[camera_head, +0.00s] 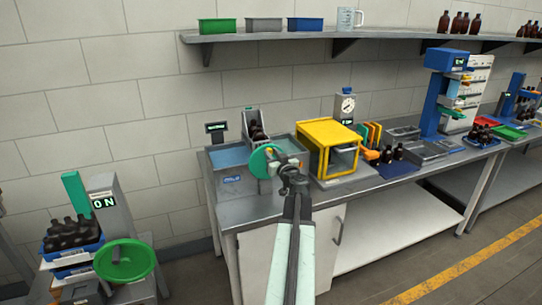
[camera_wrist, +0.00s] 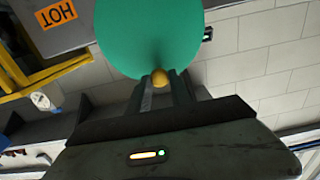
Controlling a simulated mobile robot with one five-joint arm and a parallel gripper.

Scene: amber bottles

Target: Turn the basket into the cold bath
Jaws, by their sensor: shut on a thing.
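The cold bath (camera_head: 228,157) is the left tank of the bench unit, with blue water and a blue label on its front. The basket (camera_head: 250,117) holds amber bottles (camera_head: 258,133) and is tilted, raised at the back of the tanks near the middle. I cannot tell which tank it is over. A green wheel (camera_head: 260,161) is at the front of the unit; it also shows large in the wrist view (camera_wrist: 148,35). My gripper (camera_head: 280,170) is shut on its small yellow knob (camera_wrist: 160,77), which shows between the fingers in the wrist view.
The right tank (camera_head: 288,146) is beside the cold bath, partly hidden by my arm. An orange HOT label (camera_wrist: 56,14) shows in the wrist view. A yellow-framed cabinet (camera_head: 328,133) stands close on the right. A shelf (camera_head: 270,36) runs above.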

